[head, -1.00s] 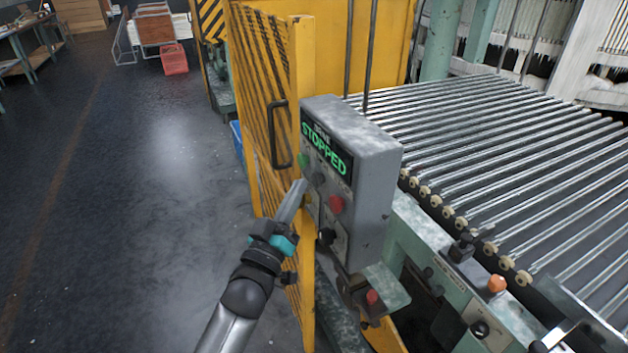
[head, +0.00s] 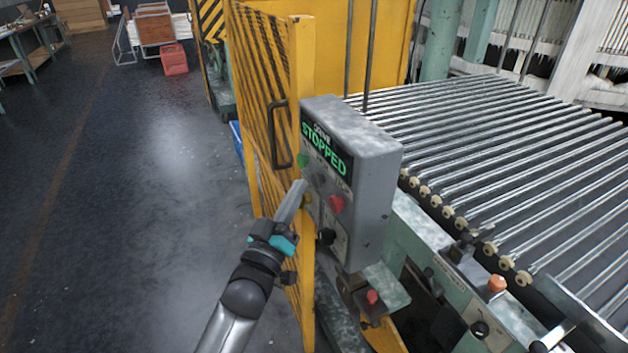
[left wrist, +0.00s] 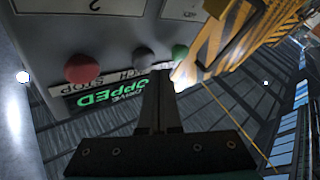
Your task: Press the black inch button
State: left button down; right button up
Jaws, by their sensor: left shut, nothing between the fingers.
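A grey control box (head: 365,165) stands upright on the machine, its display reading STOPPED in green. Its face has a green button (head: 303,160), a dark inch button (head: 319,180) and a red button (head: 337,203). My left gripper (head: 301,184) is shut and empty, its tip close to the face by the inch button. The INCH label is partly hidden. I cannot tell whether the tip touches anything. My right gripper is not seen.
A yellow mesh guard (head: 270,120) with a black handle stands just left of the box. A black knob (head: 326,237) sits lower on the box face. A roller conveyor (head: 500,170) spreads to the right. The floor (head: 140,200) at left is open.

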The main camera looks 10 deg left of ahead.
pick_arm(q)
jog(key=shift+d, duration=0.1)
dwell(0.4)
jog(key=shift+w+d, duration=0.25)
jog(key=shift+d, duration=0.05)
